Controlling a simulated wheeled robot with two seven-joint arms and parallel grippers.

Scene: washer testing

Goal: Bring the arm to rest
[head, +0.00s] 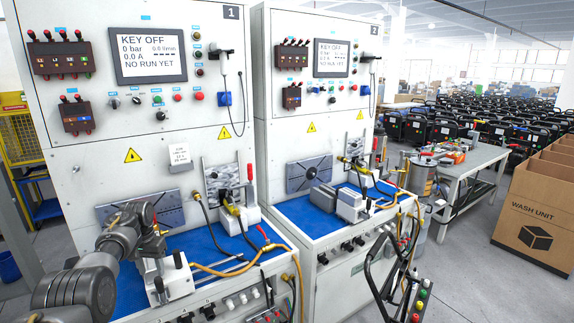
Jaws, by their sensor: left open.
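My left arm (75,290) comes in from the lower left and reaches over the blue bench top of test station 1. Its gripper (158,272) points down and is open, close to a white fixture block (176,284) on the front left of that bench. I cannot tell whether the fingers touch the block. I see nothing held between the fingers.
Test station 1 (215,140) and station 2 (268,120) both read "KEY OFF". Yellow hoses (215,270) cross the bench. A cardboard box (535,215) and a grey table (470,165) are further right; grey floor lies between.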

